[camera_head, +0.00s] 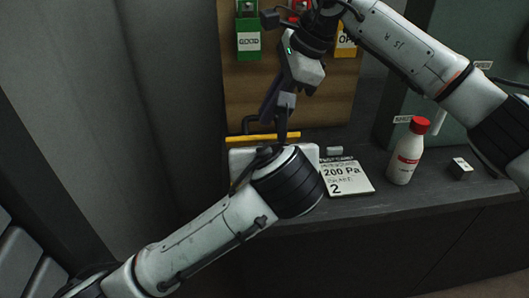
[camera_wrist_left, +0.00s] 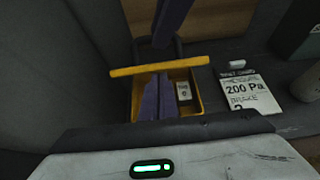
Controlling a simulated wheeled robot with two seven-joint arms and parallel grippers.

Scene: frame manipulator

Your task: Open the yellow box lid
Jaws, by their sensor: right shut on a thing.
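The yellow box (camera_wrist_left: 199,98) sits open on the counter in the left wrist view, with a small white card inside. Its lid (camera_wrist_left: 190,65) stands raised and shows as a yellow bar with a dark handle; the lid's edge also shows in the head view (camera_head: 263,138). My right gripper (camera_head: 283,130) comes down from above and is shut at the lid's handle; the exact contact is hard to see. My left gripper's dark fingers (camera_wrist_left: 157,97) lie close together over the box opening. In the head view my left wrist hides them and most of the box.
A 200 Pa card (camera_head: 346,176) lies right of the box, with a small white block behind it. A white bottle with a red cap (camera_head: 406,155) and a small dark cube (camera_head: 460,168) stand farther right. A wooden panel (camera_head: 248,92) rises behind.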

